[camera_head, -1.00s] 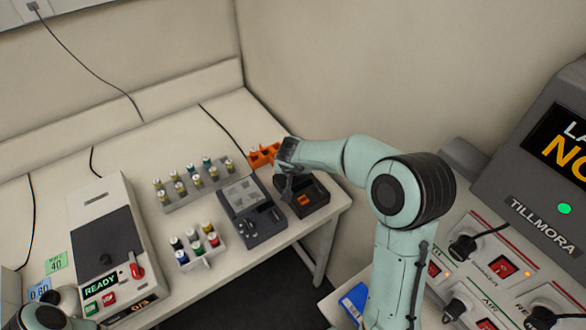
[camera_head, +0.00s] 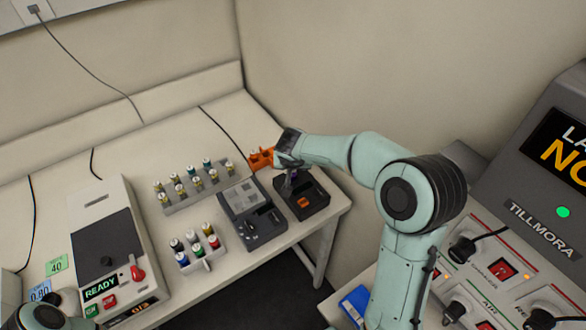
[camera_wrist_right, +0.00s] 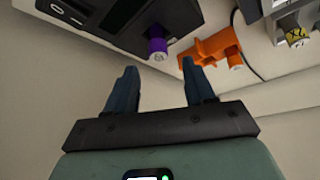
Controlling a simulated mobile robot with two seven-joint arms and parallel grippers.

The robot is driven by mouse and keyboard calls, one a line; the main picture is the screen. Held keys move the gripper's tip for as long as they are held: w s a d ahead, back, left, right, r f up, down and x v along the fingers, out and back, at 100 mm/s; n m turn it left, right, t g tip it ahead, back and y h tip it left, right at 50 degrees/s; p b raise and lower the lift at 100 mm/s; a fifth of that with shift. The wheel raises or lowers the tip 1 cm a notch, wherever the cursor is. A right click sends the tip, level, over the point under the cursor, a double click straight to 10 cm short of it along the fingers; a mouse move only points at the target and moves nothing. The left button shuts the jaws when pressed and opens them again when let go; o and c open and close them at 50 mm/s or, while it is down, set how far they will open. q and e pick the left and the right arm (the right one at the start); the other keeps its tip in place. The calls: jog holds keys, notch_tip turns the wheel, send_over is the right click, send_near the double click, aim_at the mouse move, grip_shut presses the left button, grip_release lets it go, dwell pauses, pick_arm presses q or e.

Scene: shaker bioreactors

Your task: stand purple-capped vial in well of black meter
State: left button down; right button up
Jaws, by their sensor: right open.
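The black meter (camera_head: 318,197) with an orange display sits at the right end of the bench. The purple-capped vial (camera_wrist_right: 157,47) shows in the right wrist view, its cap clear of the black meter's body (camera_wrist_right: 120,12); it appears to stand in the meter's well, its lower part hidden. In the head view its purple cap (camera_head: 294,174) shows just below my right gripper (camera_head: 286,163). In the wrist view my right gripper (camera_wrist_right: 160,82) is open and empty, its fingers apart from the vial with the cap ahead between them. Only part of my left arm shows, at the bottom left.
An orange holder (camera_head: 262,158) stands right behind the meter, close to my right gripper. A grey device (camera_head: 262,228) lies left of the meter. A rack of several vials (camera_head: 196,198) and a white rack of capped vials (camera_head: 203,258) stand further left.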

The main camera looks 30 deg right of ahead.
aim_at(293, 182)
jog(key=shift+s+r, duration=0.1)
jog(key=shift+r, duration=1.85)
jog(key=shift+a+f, duration=0.1)
